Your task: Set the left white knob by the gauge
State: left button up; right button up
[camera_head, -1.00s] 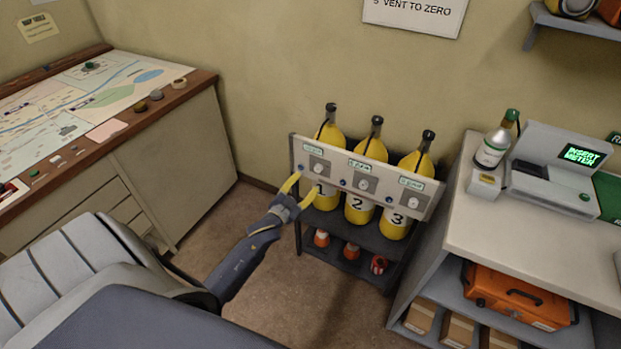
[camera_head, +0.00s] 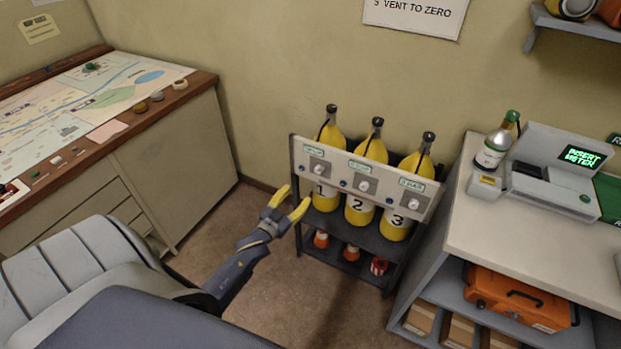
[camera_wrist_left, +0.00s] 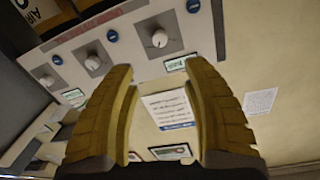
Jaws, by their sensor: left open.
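The left white knob (camera_head: 319,169) sits on a grey square plate at the left end of the pale panel (camera_head: 431,201), above cylinder 1. In the left wrist view it is the nearest knob (camera_wrist_left: 160,39), with a pointer mark on its face. A small green-lettered display (camera_head: 313,150) is above it in the head view and shows also in the wrist view (camera_wrist_left: 176,65); I cannot read it and see no dial. My left gripper (camera_head: 292,204) is open and empty, apart from the knob, at the panel's lower left. My right gripper is not in view.
Middle (camera_head: 364,186) and right (camera_head: 413,203) white knobs share the panel, with blue buttons between. Yellow cylinders (camera_head: 359,209) stand behind it on a dark rack. A white counter (camera_head: 470,232) is at right and a map desk (camera_head: 180,165) at left. Floor before the rack is clear.

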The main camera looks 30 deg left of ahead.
pick_arm(q)
jog(key=s+n, duration=0.2)
jog(key=n, duration=0.1)
send_near(317, 171)
jog(key=w, duration=0.9)
jog(key=shift+w+a+f, duration=0.1)
jog(key=shift+w+a, duration=0.1)
jog(key=shift+w, duration=0.2)
grip_shut()
dwell(0.4)
